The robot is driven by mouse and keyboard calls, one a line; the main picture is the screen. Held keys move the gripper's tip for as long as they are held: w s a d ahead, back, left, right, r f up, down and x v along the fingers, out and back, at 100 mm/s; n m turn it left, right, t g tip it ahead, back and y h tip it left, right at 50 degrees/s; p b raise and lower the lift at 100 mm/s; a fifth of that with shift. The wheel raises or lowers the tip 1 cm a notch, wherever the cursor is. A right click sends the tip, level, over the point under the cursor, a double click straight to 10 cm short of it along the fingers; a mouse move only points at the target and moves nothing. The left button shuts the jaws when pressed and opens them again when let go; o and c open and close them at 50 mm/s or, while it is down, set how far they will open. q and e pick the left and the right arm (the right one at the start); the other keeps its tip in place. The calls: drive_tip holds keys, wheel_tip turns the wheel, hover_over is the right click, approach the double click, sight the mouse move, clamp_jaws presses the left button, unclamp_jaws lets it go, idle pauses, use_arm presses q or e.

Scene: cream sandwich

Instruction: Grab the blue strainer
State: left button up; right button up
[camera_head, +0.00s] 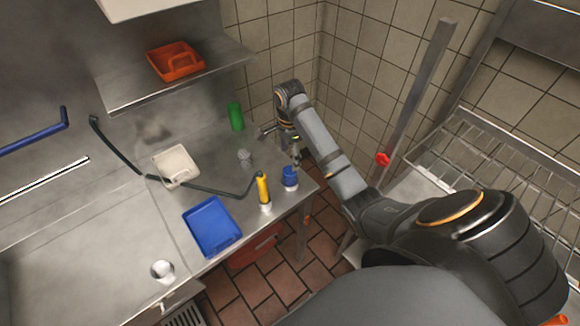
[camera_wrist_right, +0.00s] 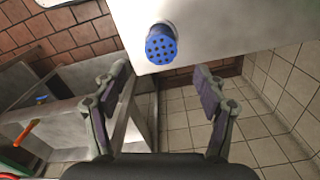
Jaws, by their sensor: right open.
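The blue strainer (camera_head: 290,178) stands near the right corner of the steel counter (camera_head: 215,165). In the right wrist view, the strainer (camera_wrist_right: 162,46) shows its round blue face with dark holes, close to the counter edge. My right gripper (camera_head: 295,152) is just behind the strainer in the head view and appears above the counter. In the wrist view, the right gripper (camera_wrist_right: 160,82) is open and empty, its fingers spread wide. The strainer lies ahead of the gap between the fingertips, roughly centred and apart from both. My left gripper is not in view.
A yellow-handled tool (camera_head: 263,190) stands left of the strainer. A blue tray (camera_head: 195,238), a white container (camera_head: 176,166) and a green cylinder (camera_head: 235,117) are also on the counter. A red tray (camera_head: 174,62) sits on the shelf. A wire rack (camera_head: 500,165) is right.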

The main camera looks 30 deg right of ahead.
sight(289, 171)
wheel_tip(289, 171, down, 4)
drive_tip(key=b, duration=0.3)
drive_tip(key=shift+a+f, duration=0.1)
drive_tip(key=shift+f, duration=0.1)
drive_tip(key=shift+w+r, duration=0.1)
wheel_tip(289, 171, down, 5)
drive_tip(key=b, duration=0.3)
drive_tip(key=shift+b, duration=0.4)
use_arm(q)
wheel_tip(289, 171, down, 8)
use_arm(e)
drive_tip(key=shift+c, duration=0.4)
drive_tip(key=shift+c, duration=1.2)
drive_tip(key=c, duration=0.9)
